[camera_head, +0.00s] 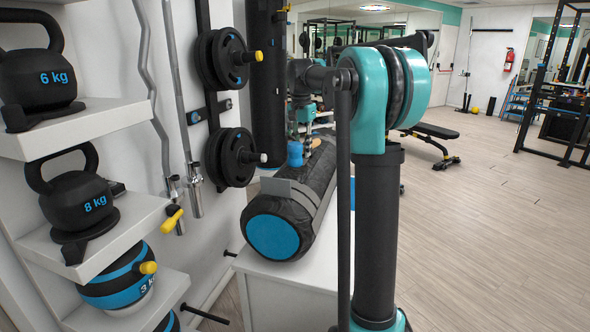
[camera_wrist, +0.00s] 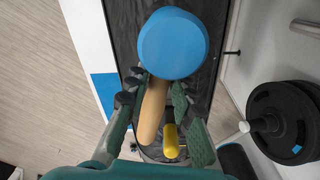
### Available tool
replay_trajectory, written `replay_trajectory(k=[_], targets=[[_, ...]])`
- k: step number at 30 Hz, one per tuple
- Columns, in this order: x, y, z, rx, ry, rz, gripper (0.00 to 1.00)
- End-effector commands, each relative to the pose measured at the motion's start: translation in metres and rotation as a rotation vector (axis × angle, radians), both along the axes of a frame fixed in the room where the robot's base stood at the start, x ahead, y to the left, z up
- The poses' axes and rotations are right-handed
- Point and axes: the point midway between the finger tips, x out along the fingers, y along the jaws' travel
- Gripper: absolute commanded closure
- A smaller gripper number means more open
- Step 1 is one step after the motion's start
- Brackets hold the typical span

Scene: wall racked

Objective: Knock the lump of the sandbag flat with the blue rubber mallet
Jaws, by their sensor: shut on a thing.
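The sandbag (camera_head: 308,178) is a black cylinder with a blue end disc and a grey strap, lying on a white cabinet top (camera_head: 318,250). Its dark surface (camera_wrist: 120,38) fills the middle of the wrist view. I cannot make out the lump. The mallet has a blue head (camera_wrist: 173,43) and a wooden handle (camera_wrist: 152,112). My gripper (camera_wrist: 155,92) is shut on this handle. In the head view the mallet head (camera_head: 295,153) shows over the far part of the bag, beside my gripper (camera_head: 309,137). Whether the head touches the bag is unclear.
A wall rack with black weight plates (camera_head: 238,158) stands left of the bag. Shelves with kettlebells (camera_head: 84,205) are nearer left. A yellow-ended object (camera_wrist: 170,140) lies below the handle. Open wooden floor (camera_head: 490,230) is on the right.

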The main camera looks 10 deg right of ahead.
Motion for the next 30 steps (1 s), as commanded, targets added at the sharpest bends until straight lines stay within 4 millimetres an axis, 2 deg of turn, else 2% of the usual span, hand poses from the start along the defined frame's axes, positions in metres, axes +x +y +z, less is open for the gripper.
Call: replay_trajectory(k=[12, 30], targets=[[0.000, 0.000, 0.003, 0.000, 0.000, 0.000, 1.00], [0.000, 0.000, 0.049, 0.000, 0.000, 0.000, 1.00]])
